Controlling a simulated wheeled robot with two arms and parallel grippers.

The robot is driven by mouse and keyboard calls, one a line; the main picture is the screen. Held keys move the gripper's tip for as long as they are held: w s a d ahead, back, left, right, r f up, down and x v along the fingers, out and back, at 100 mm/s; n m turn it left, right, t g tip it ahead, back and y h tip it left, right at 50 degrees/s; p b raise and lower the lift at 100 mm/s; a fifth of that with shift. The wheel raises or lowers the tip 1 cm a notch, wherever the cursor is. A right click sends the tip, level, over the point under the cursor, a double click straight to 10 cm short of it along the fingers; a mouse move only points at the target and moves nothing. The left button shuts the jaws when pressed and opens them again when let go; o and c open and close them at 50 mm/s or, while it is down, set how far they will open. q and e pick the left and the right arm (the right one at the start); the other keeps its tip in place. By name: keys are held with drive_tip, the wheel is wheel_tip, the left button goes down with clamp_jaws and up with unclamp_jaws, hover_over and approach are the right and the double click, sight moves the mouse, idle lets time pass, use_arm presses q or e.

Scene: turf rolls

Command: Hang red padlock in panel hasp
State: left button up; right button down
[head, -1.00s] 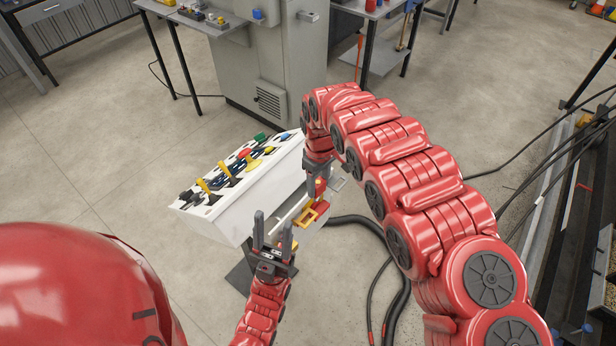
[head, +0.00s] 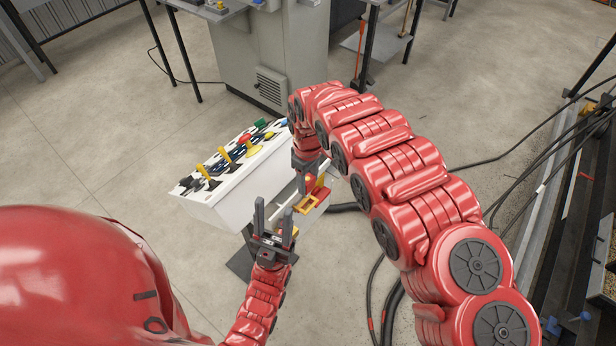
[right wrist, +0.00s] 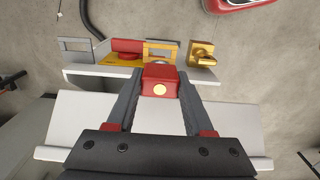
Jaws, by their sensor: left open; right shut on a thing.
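The red padlock (right wrist: 160,82) has a round gold spot on its face. My right gripper (right wrist: 158,98) is shut on it, one finger on each side. A little of a grey shackle shows beyond its body, close to the yellow hasp frame (right wrist: 160,50); I cannot tell whether it passes through. The hasp frame (head: 307,204) also shows in the head view on the front ledge of the white panel (head: 215,205). My right gripper (head: 308,172) is just above that ledge. My left gripper (head: 273,220) is open, fingers pointing up, empty, in front of the panel.
A brass padlock-like block (right wrist: 203,53) and a red button (right wrist: 126,46) flank the hasp. A grey frame (right wrist: 75,46) is farther left. Switches and yellow levers (head: 225,155) cover the panel top. A grey cabinet (head: 268,55) stands behind. Cables lie at right.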

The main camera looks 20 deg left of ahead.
sight(308, 190)
drive_tip(key=shift+f+b, duration=0.7)
drive_tip(key=shift+f, duration=0.95)
drive_tip(key=shift+b, duration=0.3)
idle(0.3)
drive_tip(key=shift+f, duration=0.15)
drive_tip(key=shift+f+b, duration=0.35)
drive_tip(key=shift+f+b, duration=1.3)
drive_tip(key=shift+f, duration=0.75)
drive_tip(key=shift+c, duration=1)
unclamp_jaws()
drive_tip(key=shift+r, duration=0.2)
